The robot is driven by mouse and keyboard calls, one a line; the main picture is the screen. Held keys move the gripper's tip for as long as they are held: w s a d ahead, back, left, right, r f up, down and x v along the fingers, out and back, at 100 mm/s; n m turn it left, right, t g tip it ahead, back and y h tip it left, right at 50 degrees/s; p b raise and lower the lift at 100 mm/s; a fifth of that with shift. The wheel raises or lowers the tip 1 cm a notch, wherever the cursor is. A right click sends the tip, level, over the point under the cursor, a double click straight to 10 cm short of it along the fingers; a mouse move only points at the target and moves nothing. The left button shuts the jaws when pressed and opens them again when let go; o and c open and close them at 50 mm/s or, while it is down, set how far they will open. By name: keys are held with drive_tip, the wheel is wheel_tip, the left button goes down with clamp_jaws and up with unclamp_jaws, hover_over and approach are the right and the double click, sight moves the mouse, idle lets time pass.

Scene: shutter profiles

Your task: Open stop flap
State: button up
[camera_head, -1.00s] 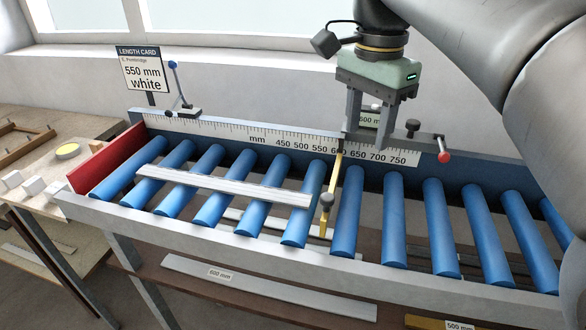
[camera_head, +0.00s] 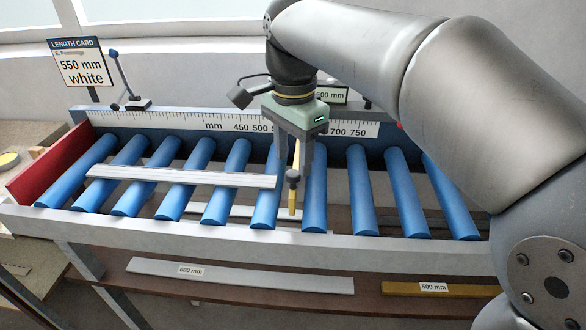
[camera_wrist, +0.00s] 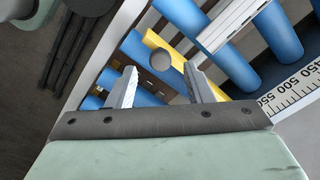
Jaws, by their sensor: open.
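The stop flap (camera_head: 292,207) is a yellow strip across the rollers near the middle of the scale. It carries a round grey knob (camera_head: 292,177) near its front end. In the wrist view the yellow flap (camera_wrist: 180,75) and its knob (camera_wrist: 161,59) show between and just beyond the fingertips. My gripper (camera_head: 293,172) is open, fingers pointing down, at the knob; contact cannot be told. A white profile (camera_head: 180,175) lies on the rollers to the left, its right end close to the flap. The flap's back part is partly hidden by my gripper.
The blue back rail bears a millimetre scale (camera_head: 212,127). A red end plate (camera_head: 50,165) closes the left end. A length card (camera_head: 82,62) reads 550 mm white. Labelled profiles, grey (camera_head: 240,277) and yellow (camera_head: 440,289), lie on the shelf below.

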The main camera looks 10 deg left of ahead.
sight(293, 172)
drive_tip(key=shift+f, duration=1.6)
